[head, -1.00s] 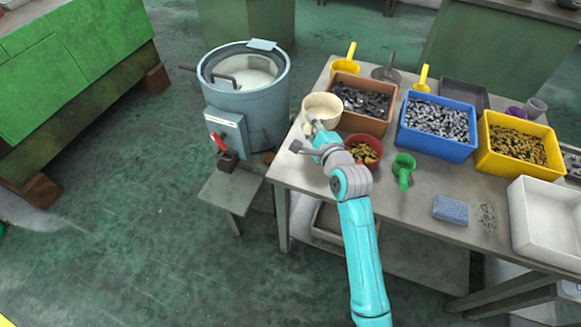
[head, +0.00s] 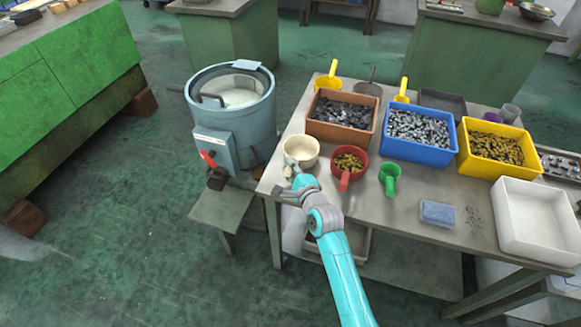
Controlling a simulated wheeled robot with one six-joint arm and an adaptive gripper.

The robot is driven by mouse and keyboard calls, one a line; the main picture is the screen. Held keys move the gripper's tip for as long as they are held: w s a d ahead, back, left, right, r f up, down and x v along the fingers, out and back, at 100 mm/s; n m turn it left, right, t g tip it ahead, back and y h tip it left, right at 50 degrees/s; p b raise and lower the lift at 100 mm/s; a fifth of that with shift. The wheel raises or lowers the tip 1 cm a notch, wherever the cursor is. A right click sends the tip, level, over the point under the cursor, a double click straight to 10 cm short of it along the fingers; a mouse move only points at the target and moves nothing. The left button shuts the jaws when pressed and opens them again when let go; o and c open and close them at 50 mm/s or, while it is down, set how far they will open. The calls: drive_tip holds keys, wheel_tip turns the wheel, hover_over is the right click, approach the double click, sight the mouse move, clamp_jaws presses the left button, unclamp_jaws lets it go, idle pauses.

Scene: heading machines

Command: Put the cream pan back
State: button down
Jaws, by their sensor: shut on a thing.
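The cream pan (head: 302,148) is a round, pale, open vessel at the left end of the grey table (head: 440,262), in front of the brown bin. It looks upright and empty. My gripper (head: 291,172) is at the pan's near side and shut on it, low by the table's left edge. The fingertips are small and partly hidden by the wrist. I cannot tell whether the pan's base touches the table.
A red pan of brass parts (head: 349,163) stands close to the right, then a green scoop (head: 389,178). Brown (head: 343,115), blue (head: 418,138) and yellow (head: 492,150) bins line the back. A blue-grey drum machine (head: 233,110) stands left of the table. A sponge (head: 437,213) and white tray (head: 537,222) lie right.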

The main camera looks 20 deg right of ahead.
drive_tip(key=shift+f, duration=0.1)
drive_tip(key=c, duration=1)
unclamp_jaws()
drive_tip(key=s+d+r, duration=0.1)
drive_tip(key=s+r, duration=0.1)
drive_tip(key=s, duration=0.9)
drive_tip(key=shift+s, duration=0.4)
